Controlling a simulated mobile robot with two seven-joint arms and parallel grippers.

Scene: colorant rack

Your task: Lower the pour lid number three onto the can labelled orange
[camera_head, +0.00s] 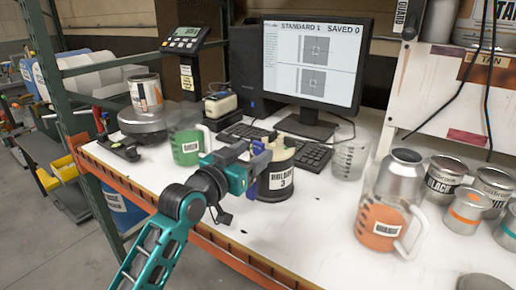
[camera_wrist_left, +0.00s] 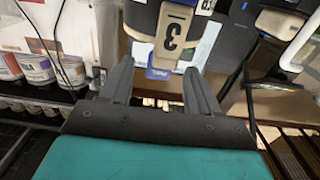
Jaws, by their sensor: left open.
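The pour lid number three (camera_head: 277,150), cream with a blue-purple tab, sits on top of a dark holder labelled with a 3 (camera_head: 277,184). In the left wrist view its tan tab marked 3 (camera_wrist_left: 172,32) lies just beyond the fingertips. My left gripper (camera_head: 250,165) is open beside the lid, with nothing seen between its fingers; it also shows in the left wrist view (camera_wrist_left: 158,84). My right gripper is not in view.
A green mug (camera_head: 187,148) stands left of the holder, and a clear beaker (camera_head: 350,158) stands right of it. Several paint cans, one with an orange band (camera_head: 466,212), crowd the right. The front table between is clear.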

